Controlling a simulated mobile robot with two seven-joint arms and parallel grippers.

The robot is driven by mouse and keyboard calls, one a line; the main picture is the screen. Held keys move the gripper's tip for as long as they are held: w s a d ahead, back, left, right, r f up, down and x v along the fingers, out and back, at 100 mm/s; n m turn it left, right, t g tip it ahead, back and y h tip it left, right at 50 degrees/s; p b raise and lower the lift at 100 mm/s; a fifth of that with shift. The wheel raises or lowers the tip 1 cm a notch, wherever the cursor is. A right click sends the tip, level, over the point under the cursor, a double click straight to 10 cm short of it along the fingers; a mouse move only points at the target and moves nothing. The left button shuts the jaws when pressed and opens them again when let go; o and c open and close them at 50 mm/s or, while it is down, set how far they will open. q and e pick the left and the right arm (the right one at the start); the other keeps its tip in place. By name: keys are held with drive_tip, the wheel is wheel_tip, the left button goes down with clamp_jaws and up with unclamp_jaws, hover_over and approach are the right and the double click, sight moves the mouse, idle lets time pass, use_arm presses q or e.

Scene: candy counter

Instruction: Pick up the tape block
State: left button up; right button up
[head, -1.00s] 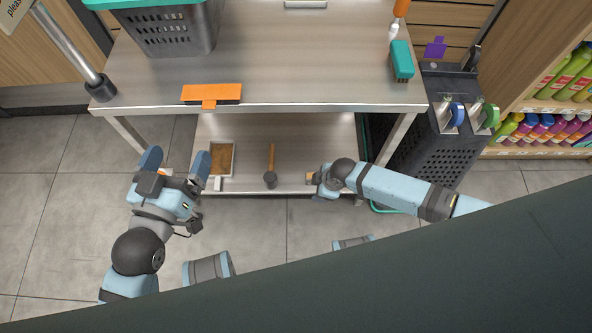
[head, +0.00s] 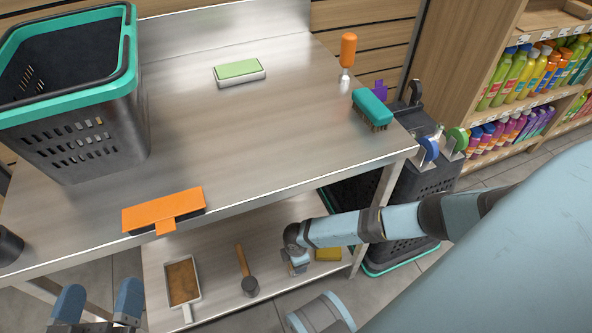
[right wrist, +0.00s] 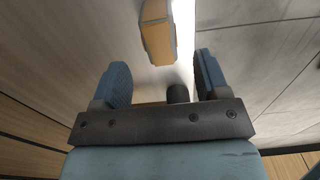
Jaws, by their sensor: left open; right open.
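A yellow block (head: 328,254), which I take for the tape block, lies on the lower shelf near its right front part. In the right wrist view a yellow-orange block (right wrist: 157,32) with a greyish side lies beyond the fingertips, apart from them. My right gripper (head: 297,266) is over the lower shelf, just left of the block in the head view. Its fingers (right wrist: 160,62) are open and empty in the wrist view. My left gripper (head: 98,298) is open and empty at the lower left, in front of the table, far from the block.
A mallet (head: 248,275) and a brown-filled tray (head: 168,299) lie left of the block on the lower shelf (head: 215,258). The tabletop (head: 260,140) above carries a dark basket (head: 95,140), an orange scraper (head: 163,212), and brushes. A dark basket (head: 400,252) stands on the right.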

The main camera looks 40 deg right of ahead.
drive_tip(key=shift+f+b, duration=0.6)
drive_tip(key=shift+f, duration=0.9)
wheel_tip(320, 180, down, 4)
drive_tip(key=b, duration=0.2)
drive_tip(key=shift+d+r+b, duration=0.1)
drive_tip(key=shift+r+b, duration=0.05)
drive_tip(key=shift+b, duration=0.2)
drive_tip(key=shift+f, duration=0.4)
use_arm(q)
drive_tip(key=f, duration=0.1)
drive_tip(key=w+f+m, duration=0.1)
drive_tip(key=f, duration=0.1)
drive_tip(key=shift+w+a+m, duration=0.15)
drive_tip(key=shift+a+m, duration=0.15)
drive_tip(key=shift+m, duration=0.1)
use_arm(e)
drive_tip(key=c, duration=1)
